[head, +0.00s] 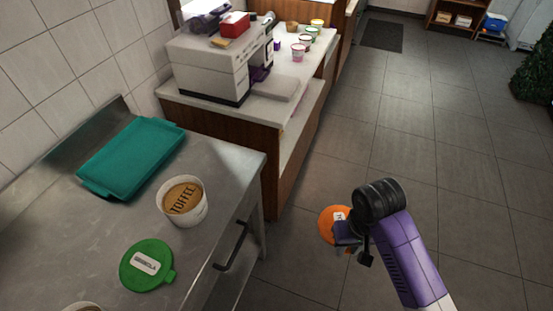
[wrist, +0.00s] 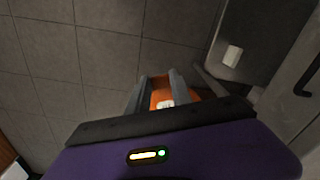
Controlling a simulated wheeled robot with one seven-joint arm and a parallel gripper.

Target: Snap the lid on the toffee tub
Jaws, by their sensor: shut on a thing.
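The toffee tub (head: 182,203) stands upright and open on the steel counter in the head view, with brown filling marked TOFFEE level with its rim. My gripper (head: 346,235) is out over the floor, to the right of the counter and apart from it. It is shut on an orange lid (head: 331,222) with a white label whose text I cannot read. The orange lid also shows between the fingers in the wrist view (wrist: 161,92). Part of the lid is hidden by the fingers.
A green lid (head: 146,267) with a white label lies on the steel counter (head: 215,170), nearer than the tub. A teal tray (head: 133,156) lies at the back. Another tub (head: 82,308) is cut off at the bottom edge. A white machine (head: 210,65) and several cups stand on the farther counter.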

